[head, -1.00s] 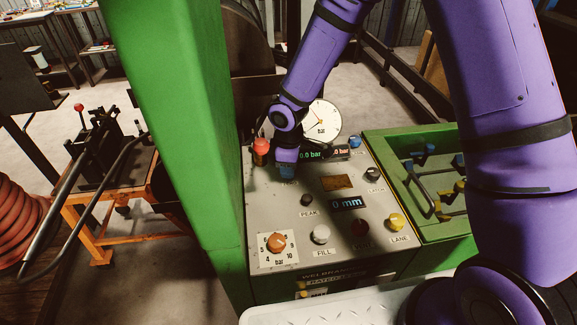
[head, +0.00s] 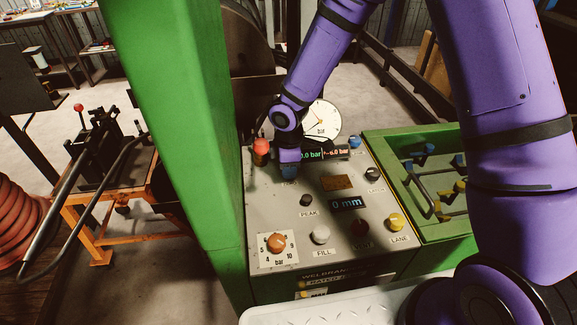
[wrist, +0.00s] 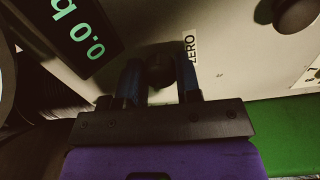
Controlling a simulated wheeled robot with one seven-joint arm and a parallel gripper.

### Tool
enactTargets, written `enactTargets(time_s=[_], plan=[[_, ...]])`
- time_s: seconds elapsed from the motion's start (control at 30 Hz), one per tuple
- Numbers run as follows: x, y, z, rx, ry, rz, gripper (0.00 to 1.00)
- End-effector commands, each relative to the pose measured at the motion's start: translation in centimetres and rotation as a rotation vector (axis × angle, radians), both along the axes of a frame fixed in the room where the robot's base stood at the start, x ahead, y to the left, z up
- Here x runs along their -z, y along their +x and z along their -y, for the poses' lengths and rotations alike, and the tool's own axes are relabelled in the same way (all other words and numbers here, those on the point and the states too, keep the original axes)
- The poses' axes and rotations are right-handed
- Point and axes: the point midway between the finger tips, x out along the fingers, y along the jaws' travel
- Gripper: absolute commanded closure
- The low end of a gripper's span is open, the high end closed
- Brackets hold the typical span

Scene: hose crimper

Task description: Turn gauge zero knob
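The dark round zero knob (wrist: 161,70) shows in the wrist view, beside a white ZERO label (wrist: 190,48). My gripper (wrist: 160,82) has one blue finger on each side of the knob, apparently touching it, so it looks shut on the knob. In the head view my gripper (head: 289,171) points down at the upper left of the grey panel (head: 272,205) and hides the knob. A round white gauge (head: 322,119) stands behind the panel. A display (head: 322,154) below it reads 0.0 bar in green and about -6.0 bar in red.
A red knob (head: 261,147) stands close left of my gripper, and a blue knob (head: 355,142) is to the right. The PEAK knob (head: 306,200), orange dial (head: 276,243) and yellow LANE knob (head: 397,221) are nearer. A green post (head: 185,130) rises at left.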

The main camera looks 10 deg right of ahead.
Motion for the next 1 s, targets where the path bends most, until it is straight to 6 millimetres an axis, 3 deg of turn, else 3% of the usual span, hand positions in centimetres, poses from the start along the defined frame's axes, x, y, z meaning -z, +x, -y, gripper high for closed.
enactTargets(time_s=[0.33,0.47,1.0], plan=[[-0.1,0.0,0.0,0.001,0.000,0.001,0.58],[-1.1,0.1,0.0,0.003,0.001,0.003,0.58],[-9.8,-0.1,0.0,0.003,0.001,0.003,0.58]])
